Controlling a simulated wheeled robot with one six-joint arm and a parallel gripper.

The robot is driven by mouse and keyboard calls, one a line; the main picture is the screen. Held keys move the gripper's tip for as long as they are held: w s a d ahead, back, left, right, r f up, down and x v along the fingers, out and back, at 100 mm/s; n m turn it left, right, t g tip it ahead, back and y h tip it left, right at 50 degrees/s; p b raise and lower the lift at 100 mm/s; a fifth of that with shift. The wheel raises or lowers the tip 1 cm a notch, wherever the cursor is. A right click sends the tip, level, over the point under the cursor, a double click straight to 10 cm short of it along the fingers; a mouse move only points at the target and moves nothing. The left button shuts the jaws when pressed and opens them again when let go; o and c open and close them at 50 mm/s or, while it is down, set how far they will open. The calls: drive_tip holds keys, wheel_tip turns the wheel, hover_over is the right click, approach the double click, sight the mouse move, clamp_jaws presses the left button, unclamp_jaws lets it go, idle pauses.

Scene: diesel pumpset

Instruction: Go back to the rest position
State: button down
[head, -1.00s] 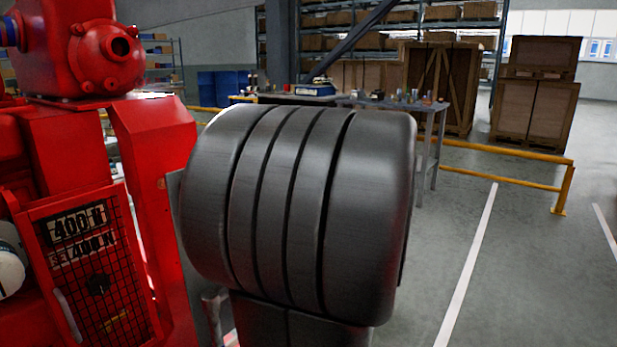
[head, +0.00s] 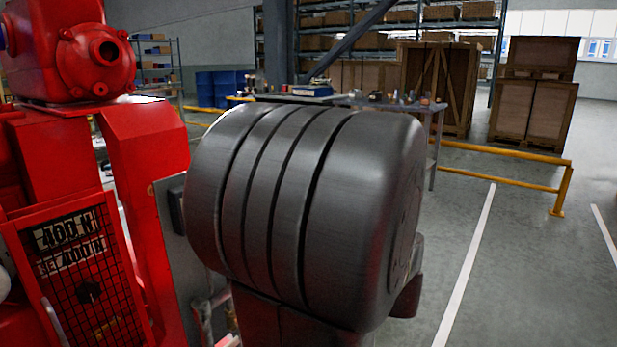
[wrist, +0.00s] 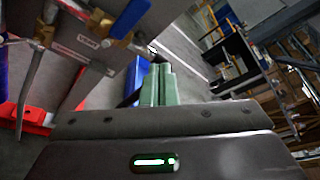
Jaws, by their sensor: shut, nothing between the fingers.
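In the wrist view my gripper (wrist: 158,68) shows beyond the dark wrist housing with its green light. Its green fingers are side by side, shut and empty. They point away from the camera, apart from anything I can make out. In the head view a large dark ribbed link of my own arm fills the middle and hides my gripper. The red pumpset (head: 150,150) stands to the left of that link.
In the wrist view, a brass valve (wrist: 120,25) with a blue handle is at upper left. The floor at right is clear.

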drive_tip(key=f+v, duration=0.1)
drive_tip(key=v, duration=0.3)
drive_tip(key=w+a+b, duration=0.1)
drive_tip(key=w+a, duration=0.3)
drive_tip(key=a, duration=0.4)
drive_tip(key=w+d+f+m+g+y+p, duration=0.1)
drive_tip(key=w+d+f+m+g+p, duration=0.1)
drive_tip(key=w+d+f+m+p, duration=0.1)
drive_tip(key=shift+w+f+m+g+p, duration=0.4)
drive_tip(key=shift+w+f+m+p, duration=0.35)
drive_tip(key=shift+f+m+p, duration=0.9)
drive_tip(key=shift+f+n, duration=0.35)
drive_tip(key=shift+f, duration=0.25)
